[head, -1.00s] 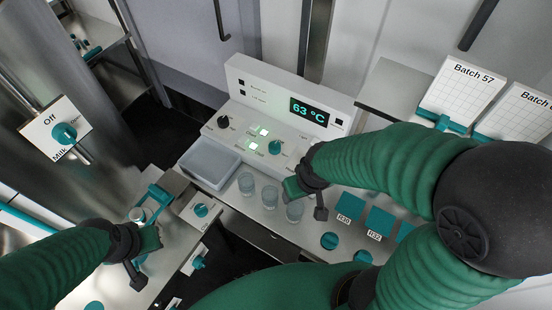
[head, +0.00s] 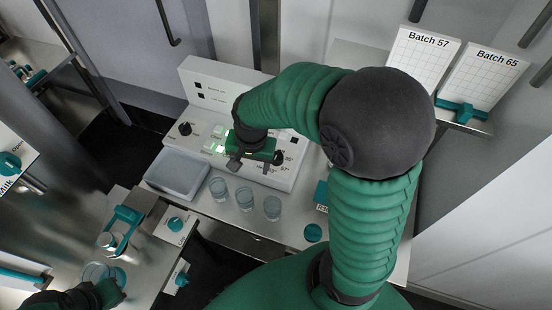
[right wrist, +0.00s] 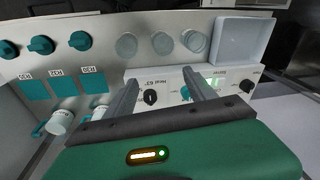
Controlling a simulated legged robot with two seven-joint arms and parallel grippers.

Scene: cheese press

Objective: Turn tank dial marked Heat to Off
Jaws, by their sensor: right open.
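The Heat dial is a black knob (head: 280,157) at the right of the white tank control panel (head: 200,90), with 35° and 57° marks readable beside it. In the right wrist view, upside down, the black knob (right wrist: 150,97) shows between my fingers, beside the Heat 63° label. My right gripper (head: 252,163) is open and empty in front of the panel; it also shows in the right wrist view (right wrist: 162,92). A teal dial (right wrist: 186,92) is close to one finger. My left gripper (head: 88,296) is at the bottom left, its jaws unclear.
Another black dial (head: 185,129) is at the panel's left. A clear tray (head: 178,174) and three glasses (head: 245,198) stand in front of the panel. Batch cards (head: 424,58) stand at right. A Milk dial (head: 10,163) is at far left.

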